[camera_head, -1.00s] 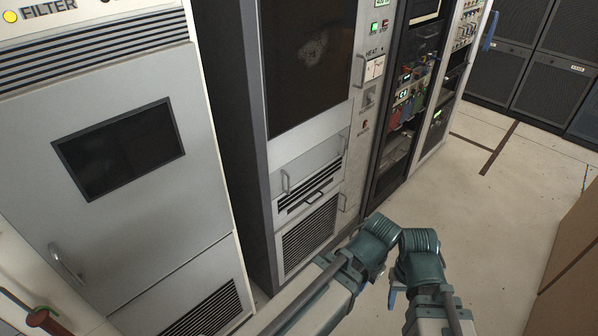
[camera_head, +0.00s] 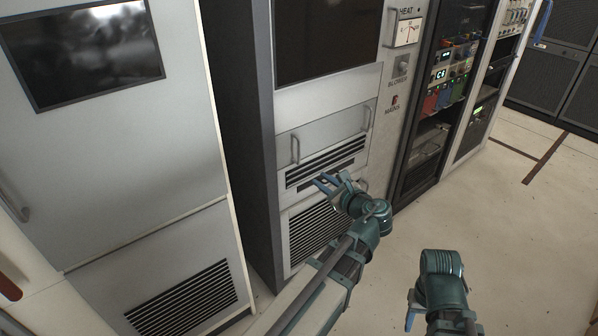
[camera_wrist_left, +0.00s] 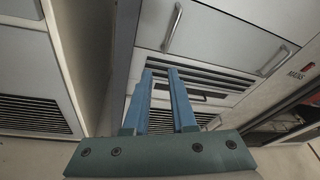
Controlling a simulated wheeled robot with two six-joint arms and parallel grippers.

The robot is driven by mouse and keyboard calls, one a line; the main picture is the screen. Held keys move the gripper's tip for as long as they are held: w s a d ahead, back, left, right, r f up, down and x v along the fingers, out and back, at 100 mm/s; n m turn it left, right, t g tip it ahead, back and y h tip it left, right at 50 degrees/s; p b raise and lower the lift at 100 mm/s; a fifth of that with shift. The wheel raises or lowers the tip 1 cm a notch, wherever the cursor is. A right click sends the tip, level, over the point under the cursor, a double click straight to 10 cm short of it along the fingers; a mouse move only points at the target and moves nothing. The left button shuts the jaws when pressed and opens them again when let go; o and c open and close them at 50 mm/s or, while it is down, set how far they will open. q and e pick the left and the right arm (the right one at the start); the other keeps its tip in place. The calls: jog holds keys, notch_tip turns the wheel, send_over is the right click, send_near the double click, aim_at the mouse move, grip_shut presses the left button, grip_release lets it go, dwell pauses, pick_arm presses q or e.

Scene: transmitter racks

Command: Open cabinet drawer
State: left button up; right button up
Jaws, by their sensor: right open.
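The cabinet has a plain drawer-like front panel (camera_head: 325,138) with two upright bar handles. The left handle (camera_head: 295,149) and right handle (camera_head: 367,117) show in the head view. Below it is a slotted front (camera_head: 322,167) with a small dark handle, partly hidden by my left gripper. Both fronts look shut. My left gripper (camera_head: 322,181) is in front of the slotted front, its blue fingers apart and empty. In the left wrist view, the fingers (camera_wrist_left: 160,74) point at the slotted front, below the left handle (camera_wrist_left: 174,27). My right gripper (camera_head: 411,309) is open, low on the right, partly hidden.
A vent grille (camera_head: 318,228) is below the slotted front. A grey cabinet (camera_head: 125,150) stands close on the left. An equipment rack (camera_head: 440,95) is on the right. The floor (camera_head: 490,215) at the right is clear.

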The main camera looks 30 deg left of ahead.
aim_at(299, 149)
pick_arm(q)
jog(key=w+a+m+b, duration=0.1)
jog(key=w+a, duration=0.2)
jog(key=a, duration=0.1)
jog(key=w+a+m+t+y+b, duration=0.1)
jog(key=w+a+m, duration=0.1)
jog(key=a, duration=0.3)
jog(key=w+a+m+t+y+b, duration=0.1)
jog(key=w+a+m, duration=0.1)
jog(key=w+a, duration=0.2)
jog(key=shift+w+a+r, duration=0.25)
jog(key=shift+w+r, duration=0.1)
jog(key=shift+w, duration=0.1)
pick_arm(e)
notch_tip(299, 149, down, 5)
jog(key=shift+r, duration=0.1)
pick_arm(q)
grip_shut()
dwell(0.9)
